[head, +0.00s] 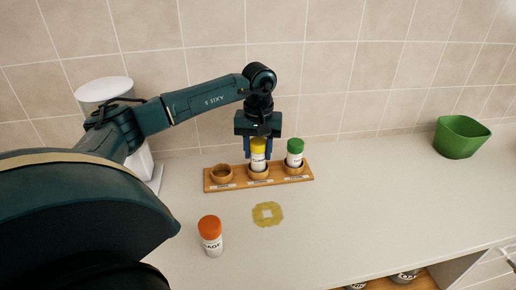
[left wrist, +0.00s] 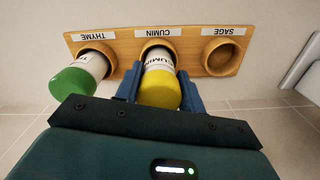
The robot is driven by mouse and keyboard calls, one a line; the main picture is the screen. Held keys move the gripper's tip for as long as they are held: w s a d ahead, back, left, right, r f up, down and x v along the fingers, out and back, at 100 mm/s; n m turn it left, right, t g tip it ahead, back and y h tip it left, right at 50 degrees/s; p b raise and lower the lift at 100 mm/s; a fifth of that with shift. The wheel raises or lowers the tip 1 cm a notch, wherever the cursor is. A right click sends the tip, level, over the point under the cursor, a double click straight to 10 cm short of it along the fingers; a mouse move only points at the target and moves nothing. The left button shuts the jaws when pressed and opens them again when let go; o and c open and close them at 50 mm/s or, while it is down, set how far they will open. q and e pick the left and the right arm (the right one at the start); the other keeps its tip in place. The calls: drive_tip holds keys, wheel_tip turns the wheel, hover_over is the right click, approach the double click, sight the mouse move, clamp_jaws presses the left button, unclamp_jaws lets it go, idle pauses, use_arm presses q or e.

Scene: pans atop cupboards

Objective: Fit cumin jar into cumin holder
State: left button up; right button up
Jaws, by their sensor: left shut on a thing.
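The cumin jar (head: 258,146) has a yellow cap and a white label. It stands upright at the middle cup of the wooden rack, the cumin holder (head: 258,173). My left gripper (head: 258,154) points down with its blue fingers on both sides of the jar, shut on it. In the left wrist view the jar (left wrist: 160,86) lines up with the ring marked CUMIN (left wrist: 158,48). Its lower end is at or inside the ring; how deep it sits I cannot tell. My right gripper is not in view.
The green-capped thyme jar (head: 295,150) stands in the right cup. The left cup, marked SAGE (left wrist: 222,55), is empty. An orange-capped sage jar (head: 211,236) stands on the counter in front, beside a yellowish patch (head: 267,214). A green bowl (head: 460,138) is far right.

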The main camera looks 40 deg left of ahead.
use_arm(q)
drive_tip(key=shift+f+b, duration=0.5)
drive_tip(key=shift+f, duration=0.3)
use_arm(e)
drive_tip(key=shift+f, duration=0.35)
use_arm(q)
drive_tip(key=o, duration=1.1)
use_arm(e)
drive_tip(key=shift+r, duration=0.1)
use_arm(q)
drive_tip(key=shift+w+r, duration=0.1)
drive_tip(key=shift+r, duration=0.6)
wheel_tip(320, 180, up, 11)
drive_tip(key=shift+f, duration=0.15)
drive_tip(key=shift+r, duration=0.6)
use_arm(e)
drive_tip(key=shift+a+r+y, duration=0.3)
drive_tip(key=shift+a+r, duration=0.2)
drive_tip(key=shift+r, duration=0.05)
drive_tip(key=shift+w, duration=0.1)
